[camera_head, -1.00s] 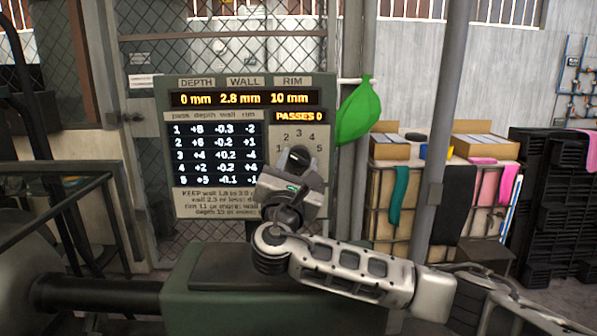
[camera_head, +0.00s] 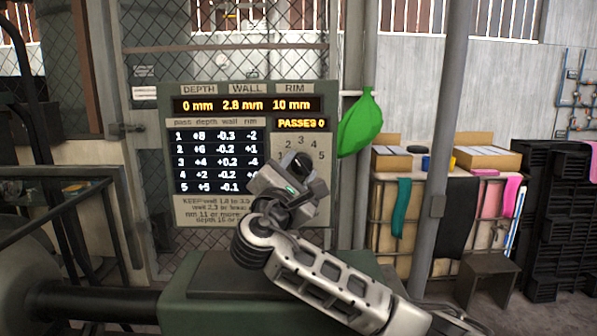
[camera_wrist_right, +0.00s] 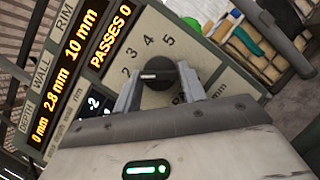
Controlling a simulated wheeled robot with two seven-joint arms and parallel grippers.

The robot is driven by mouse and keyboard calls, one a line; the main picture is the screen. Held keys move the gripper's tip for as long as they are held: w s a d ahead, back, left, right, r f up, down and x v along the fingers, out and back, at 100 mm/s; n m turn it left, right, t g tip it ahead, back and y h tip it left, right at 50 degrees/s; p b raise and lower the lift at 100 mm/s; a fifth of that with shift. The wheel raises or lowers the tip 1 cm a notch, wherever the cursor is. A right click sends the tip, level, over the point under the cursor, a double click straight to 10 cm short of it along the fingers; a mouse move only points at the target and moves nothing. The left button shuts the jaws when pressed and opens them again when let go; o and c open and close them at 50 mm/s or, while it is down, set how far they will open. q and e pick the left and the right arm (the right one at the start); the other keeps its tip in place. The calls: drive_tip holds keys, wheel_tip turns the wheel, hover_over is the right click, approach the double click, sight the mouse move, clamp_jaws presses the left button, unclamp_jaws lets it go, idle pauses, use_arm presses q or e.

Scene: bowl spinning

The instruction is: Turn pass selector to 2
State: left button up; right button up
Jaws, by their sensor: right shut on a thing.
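The green-grey control panel (camera_head: 245,100) stands ahead and shows PASSES 0 (camera_head: 301,124) in orange. The numbers 2 to 5 arc around the knob there. Which number the knob points at is not clear. In the head view my right gripper (camera_head: 295,165) covers the knob. My left gripper is not in view.
The panel's display reads 0 mm, 2.8 mm, 10 mm (camera_head: 247,104) above a pass table (camera_head: 215,160). A green balloon-like thing (camera_head: 360,123) hangs at the panel's right edge. Grey posts (camera_head: 447,130) and a rack with boxes (camera_head: 474,150) stand to the right.

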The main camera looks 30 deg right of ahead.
drive_tip(key=o, duration=0.9)
drive_tip(key=shift+r, duration=0.15)
drive_tip(key=shift+r, duration=0.35)
drive_tip(key=r, duration=0.2)
drive_tip(key=r+b, duration=0.1)
drive_tip(key=shift+s+a, duration=0.15)
drive_tip(key=shift+s, duration=0.1)
drive_tip(key=s+a+r, duration=0.2)
drive_tip(key=s+r, duration=0.1)
drive_tip(key=s, duration=0.1)
drive_tip(key=s+a+r+b, duration=0.1)
drive_tip(key=s+r, duration=0.2)
drive_tip(key=s, duration=0.1)
drive_tip(key=s+a+r, duration=0.2)
drive_tip(key=s+r, duration=0.1)
drive_tip(key=s, duration=0.1)
drive_tip(key=shift+s+a, duration=0.1)
drive_tip(key=shift+a, duration=0.25)
